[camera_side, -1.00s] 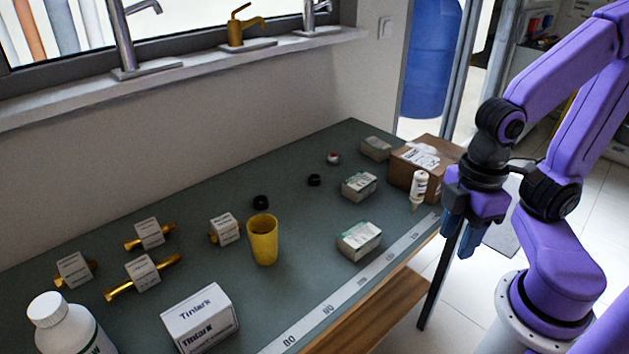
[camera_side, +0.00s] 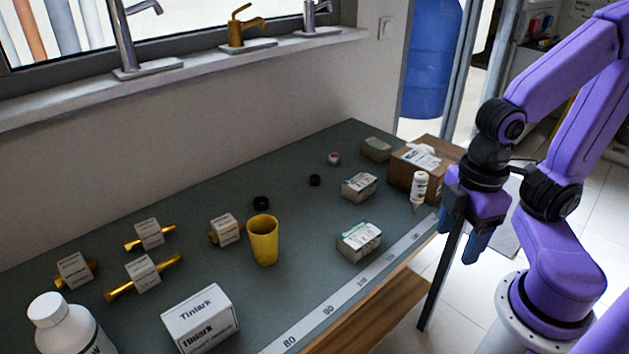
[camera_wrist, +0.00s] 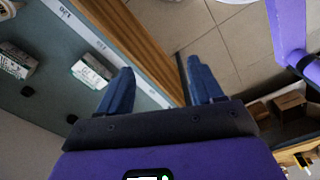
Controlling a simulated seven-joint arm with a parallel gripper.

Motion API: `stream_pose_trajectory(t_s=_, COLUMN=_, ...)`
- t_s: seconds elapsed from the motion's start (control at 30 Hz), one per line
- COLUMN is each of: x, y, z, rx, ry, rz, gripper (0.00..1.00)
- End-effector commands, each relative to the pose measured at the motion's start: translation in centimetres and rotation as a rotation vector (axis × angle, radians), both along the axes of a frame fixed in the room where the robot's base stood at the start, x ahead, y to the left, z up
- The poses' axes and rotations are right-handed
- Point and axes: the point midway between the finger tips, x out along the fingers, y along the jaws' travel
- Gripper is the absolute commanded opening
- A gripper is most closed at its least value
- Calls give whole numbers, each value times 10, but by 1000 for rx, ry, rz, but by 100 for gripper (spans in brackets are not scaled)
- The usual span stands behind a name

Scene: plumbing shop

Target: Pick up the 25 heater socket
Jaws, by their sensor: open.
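Two small black round pieces lie on the grey-green bench top: a larger one (camera_side: 261,203) behind the yellow cup and a smaller one (camera_side: 314,180) farther right. No size mark is legible, so I cannot tell which is the 25 heater socket. Two dark round pieces also show at the left of the wrist view, one higher (camera_wrist: 27,91) and one lower (camera_wrist: 72,118). My gripper (camera_side: 464,236) is open and empty, beyond the bench's right front edge and well away from both pieces. In the wrist view its blue fingers (camera_wrist: 158,72) are spread, with the bench edge and floor beneath.
The yellow cup (camera_side: 263,241) stands mid-bench. Small boxes (camera_side: 359,240) (camera_side: 359,186), a white bottle (camera_side: 419,188) and a cardboard box (camera_side: 424,163) are nearer my gripper. Brass fittings with labels (camera_side: 143,273) lie left. A printed measuring strip (camera_side: 345,298) runs along the front edge.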

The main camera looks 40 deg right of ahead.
Motion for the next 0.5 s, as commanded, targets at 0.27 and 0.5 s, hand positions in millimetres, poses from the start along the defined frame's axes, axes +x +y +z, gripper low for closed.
stream_pose_trajectory(t_s=0.27, x=1, y=0, z=0, rx=-2, ry=-1, rz=1, gripper=66)
stream_pose_trajectory(t_s=0.5, x=51, y=8, z=-2, rx=-124, ry=-64, rz=81, gripper=66)
